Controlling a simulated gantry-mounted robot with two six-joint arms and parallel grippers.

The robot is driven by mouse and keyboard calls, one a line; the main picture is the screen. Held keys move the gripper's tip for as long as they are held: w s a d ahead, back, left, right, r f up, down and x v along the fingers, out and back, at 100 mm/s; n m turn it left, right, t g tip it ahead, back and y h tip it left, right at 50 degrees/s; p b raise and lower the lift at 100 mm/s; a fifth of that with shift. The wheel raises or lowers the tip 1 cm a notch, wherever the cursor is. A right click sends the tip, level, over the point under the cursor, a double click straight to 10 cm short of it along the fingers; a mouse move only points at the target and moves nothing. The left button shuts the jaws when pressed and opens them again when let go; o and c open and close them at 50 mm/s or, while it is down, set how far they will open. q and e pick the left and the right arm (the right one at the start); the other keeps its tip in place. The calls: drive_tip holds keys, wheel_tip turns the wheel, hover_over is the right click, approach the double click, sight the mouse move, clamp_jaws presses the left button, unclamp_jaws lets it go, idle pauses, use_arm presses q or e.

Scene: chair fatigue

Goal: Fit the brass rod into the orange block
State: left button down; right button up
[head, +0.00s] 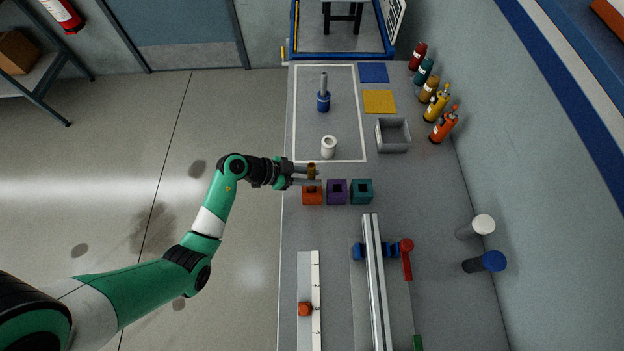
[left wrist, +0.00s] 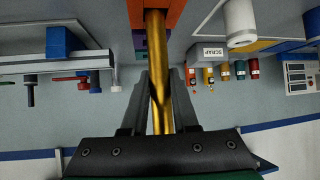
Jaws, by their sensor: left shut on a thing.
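My left gripper (head: 312,177) is shut on the brass rod (head: 311,170), just above the back edge of the orange block (head: 312,198). My right gripper is out of view.
A purple block (head: 337,192) and a teal block (head: 362,191) stand right of the orange one. A white cylinder (head: 328,147) and a grey bin (head: 393,135) lie beyond. A metal rail (head: 373,280) and a ruler strip (head: 316,295) lie nearer.

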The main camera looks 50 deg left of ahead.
use_arm(q)
wheel_tip(320, 180, down, 4)
drive_tip(key=shift+r+b, duration=0.15)
drive_tip(key=shift+b, duration=0.95)
drive_tip(key=shift+r, duration=0.1)
drive_tip(key=shift+w, duration=0.1)
drive_tip(key=c, duration=0.7)
unclamp_jaws()
drive_tip(key=p+v, duration=0.5)
drive_tip(key=v, duration=0.7)
